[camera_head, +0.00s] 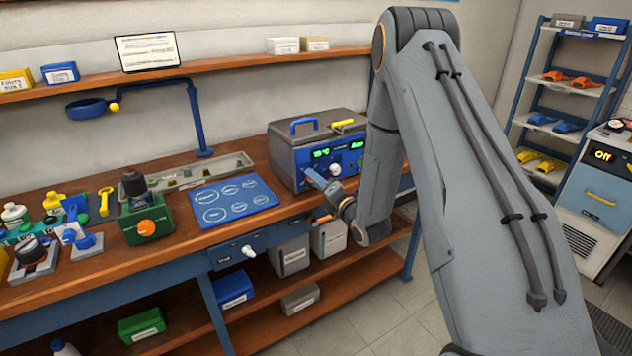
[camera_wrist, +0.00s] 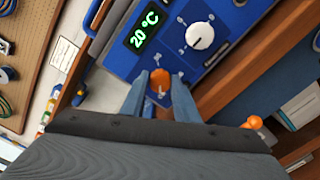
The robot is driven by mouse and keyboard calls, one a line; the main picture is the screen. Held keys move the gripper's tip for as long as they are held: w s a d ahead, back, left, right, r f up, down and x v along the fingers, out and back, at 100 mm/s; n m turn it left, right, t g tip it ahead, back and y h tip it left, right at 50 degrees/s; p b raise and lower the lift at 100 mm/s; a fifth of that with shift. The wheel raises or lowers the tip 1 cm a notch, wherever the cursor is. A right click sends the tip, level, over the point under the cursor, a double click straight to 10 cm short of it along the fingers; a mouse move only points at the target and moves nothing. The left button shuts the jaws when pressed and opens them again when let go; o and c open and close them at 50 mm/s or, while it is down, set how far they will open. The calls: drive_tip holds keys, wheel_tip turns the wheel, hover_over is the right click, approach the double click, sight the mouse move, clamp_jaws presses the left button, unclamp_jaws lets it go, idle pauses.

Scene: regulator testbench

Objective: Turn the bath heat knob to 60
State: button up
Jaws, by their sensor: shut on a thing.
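The bath (camera_head: 292,154) is a grey box with a blue front panel, standing at the right end of the bench. Its green display (camera_wrist: 144,29) reads 20 °C in the wrist view. My gripper (camera_head: 313,178) is at the panel's lower left in the head view. In the wrist view, my two blue fingers (camera_wrist: 160,88) stand on either side of an orange knob (camera_wrist: 160,80) and are shut on it. A white dial knob (camera_wrist: 200,36) sits beside it on the panel, clear of the fingers. I cannot read the orange knob's setting.
A blue mat (camera_head: 232,203) and a grey tray (camera_head: 197,173) lie left of the bath. A green device (camera_head: 146,222) with an orange knob stands farther left. My arm hides part of the bath's right side. A cabinet (camera_head: 592,200) showing "Off" stands at far right.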

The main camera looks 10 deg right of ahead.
drive_tip(key=n+b, duration=0.2)
drive_tip(key=n, duration=1.6)
drive_tip(key=shift+n, duration=0.4)
idle(3.0)
idle(0.4)
